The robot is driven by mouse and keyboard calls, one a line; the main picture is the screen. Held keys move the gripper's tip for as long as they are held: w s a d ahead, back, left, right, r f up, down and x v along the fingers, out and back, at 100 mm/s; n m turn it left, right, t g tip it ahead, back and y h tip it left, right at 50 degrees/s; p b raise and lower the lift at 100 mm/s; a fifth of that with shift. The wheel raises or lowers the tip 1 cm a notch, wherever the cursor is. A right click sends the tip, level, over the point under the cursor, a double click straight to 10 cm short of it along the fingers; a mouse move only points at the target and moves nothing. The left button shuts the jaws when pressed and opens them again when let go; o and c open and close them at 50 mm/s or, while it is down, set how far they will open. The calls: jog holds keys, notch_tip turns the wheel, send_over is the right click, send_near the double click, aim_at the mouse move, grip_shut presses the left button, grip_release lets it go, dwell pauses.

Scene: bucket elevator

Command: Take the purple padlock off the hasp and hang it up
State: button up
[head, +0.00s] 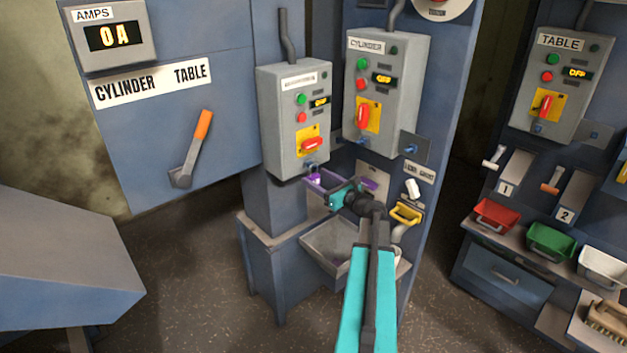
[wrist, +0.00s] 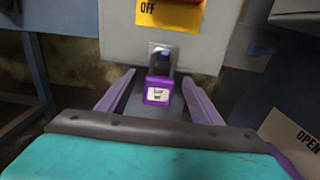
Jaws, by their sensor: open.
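The purple padlock (head: 315,180) hangs upright from the hasp (head: 312,168) under the left grey switch box, whose red handle lies sideways. In the wrist view the padlock (wrist: 158,92) has a white label, and its shackle passes through the hasp (wrist: 162,54) beneath the yellow OFF plate. My gripper (wrist: 158,84) is open, with one purple-grey finger on each side of the padlock body and a visible gap to each. In the head view my gripper (head: 317,188) reaches the padlock from the right. I cannot make out a clear hanging place for the padlock.
A second switch box (head: 387,92) stands right of the first. Below are a grey bin (head: 330,243), a yellow handle (head: 406,214) and a small purple patch (head: 369,182) on the panel. Red (head: 497,214) and green (head: 550,241) trays sit at right. Open floor lies at left.

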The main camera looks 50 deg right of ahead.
jog(key=c, duration=1.2)
jog(key=shift+r, duration=0.25)
jog(key=shift+r, duration=0.45)
jog(key=s+b, duration=0.1)
jog(key=s, duration=0.5)
jog(key=s+a+b, duration=0.1)
jog(key=s, duration=0.5)
jog(key=s+b, duration=0.1)
jog(key=s, duration=0.5)
jog(key=shift+a+r, duration=0.1)
jog(key=shift+a, duration=0.05)
